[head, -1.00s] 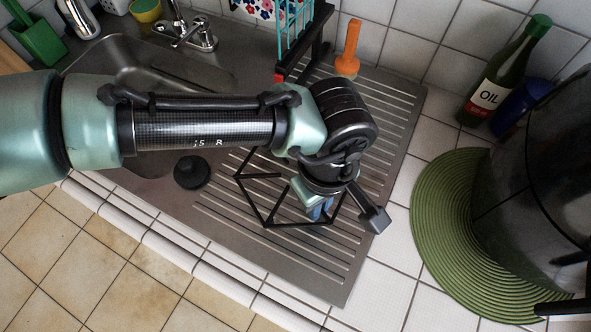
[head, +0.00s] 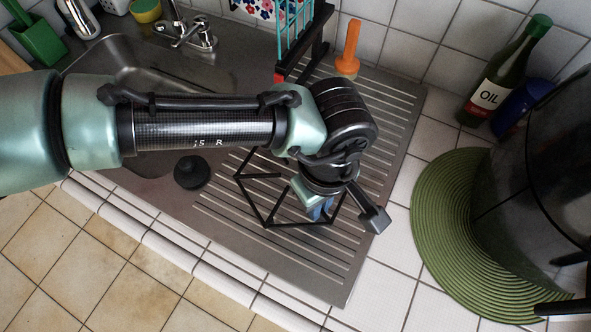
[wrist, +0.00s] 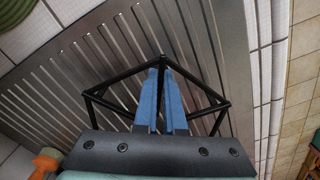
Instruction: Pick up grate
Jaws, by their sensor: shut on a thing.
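The grate (head: 268,222) is a black frame of thin bars on the ribbed metal drainboard, right of the sink basin. In the wrist view the grate (wrist: 208,108) spreads to both sides of the fingers. My gripper (head: 318,211) is over its right part, pointing down. In the wrist view the blue fingers of my gripper (wrist: 163,82) are close together, shut on a bar of the grate near the middle. My wrist and arm hide part of the grate in the head view. I cannot tell whether it is clear of the drainboard.
A black round stopper (head: 191,172) lies left of the grate. A teal rack (head: 294,40) and an orange-handled plunger (head: 348,50) stand behind. An oil bottle (head: 500,75) and a dark pot (head: 535,190) on a green mat (head: 440,225) are at right. The drainboard's front is clear.

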